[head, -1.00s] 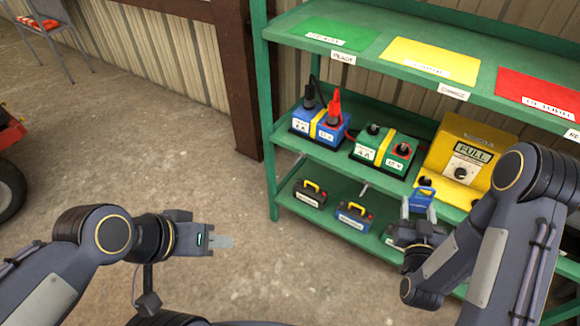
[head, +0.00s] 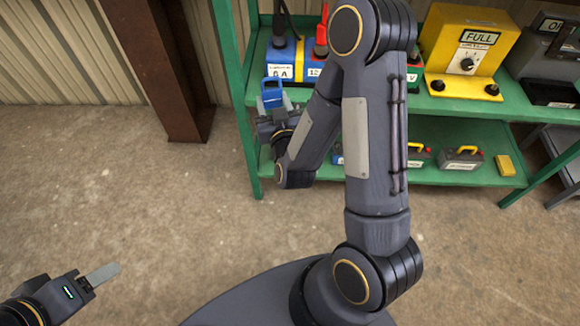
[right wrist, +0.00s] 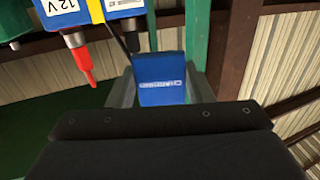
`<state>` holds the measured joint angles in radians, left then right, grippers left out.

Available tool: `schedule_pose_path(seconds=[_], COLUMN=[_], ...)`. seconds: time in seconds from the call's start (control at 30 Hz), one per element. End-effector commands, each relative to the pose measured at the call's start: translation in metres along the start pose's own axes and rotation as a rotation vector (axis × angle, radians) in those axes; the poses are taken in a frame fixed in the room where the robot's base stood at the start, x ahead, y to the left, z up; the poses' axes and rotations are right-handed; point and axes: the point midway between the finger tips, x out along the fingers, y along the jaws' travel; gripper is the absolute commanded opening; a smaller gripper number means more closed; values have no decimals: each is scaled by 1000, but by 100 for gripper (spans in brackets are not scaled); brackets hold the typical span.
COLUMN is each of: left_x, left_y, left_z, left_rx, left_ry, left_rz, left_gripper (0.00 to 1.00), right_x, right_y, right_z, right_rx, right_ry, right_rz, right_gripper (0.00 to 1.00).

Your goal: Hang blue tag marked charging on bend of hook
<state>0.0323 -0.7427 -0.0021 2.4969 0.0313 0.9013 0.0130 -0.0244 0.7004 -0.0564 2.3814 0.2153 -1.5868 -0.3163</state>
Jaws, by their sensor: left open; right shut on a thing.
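The blue tag (head: 272,92) is in my right gripper (head: 271,104), held upright in front of the left end of the green shelf. In the right wrist view the tag (right wrist: 162,72) stands between the two fingers, with small, upside-down white lettering that is hard to read. I cannot make out a hook in the views now; my right arm covers much of the shelf front. My left gripper (head: 103,275) is open and empty over the floor at the lower left, seen edge-on.
The green shelf post (head: 238,110) is close left of the tag. Behind it stands a blue battery (head: 285,62) with a red clamp (head: 321,38). A yellow charger (head: 467,50) is further right. Small batteries, one here (head: 461,158), sit on the lower shelf. The floor at left is clear.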

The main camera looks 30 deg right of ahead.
Motion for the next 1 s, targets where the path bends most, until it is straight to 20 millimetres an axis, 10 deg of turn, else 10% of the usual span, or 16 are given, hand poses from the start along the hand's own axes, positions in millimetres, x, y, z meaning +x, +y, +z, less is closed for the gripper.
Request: schedule_pose_path(seconds=[0.03, 0.5, 1.0], left_x=[36, 185, 229], left_y=[-16, -85, -105], left_z=[18, 93, 115], left_rx=[0, 0, 0], left_ry=[0, 1, 1], left_rz=[0, 0, 0], left_gripper=[56, 56, 56], right_x=[0, -12, -21], right_y=[5, 39, 51], right_z=[32, 148, 182], right_rx=[2, 2, 0], right_ry=[7, 5, 1], right_rz=[28, 239, 305], right_gripper=[34, 34, 34])
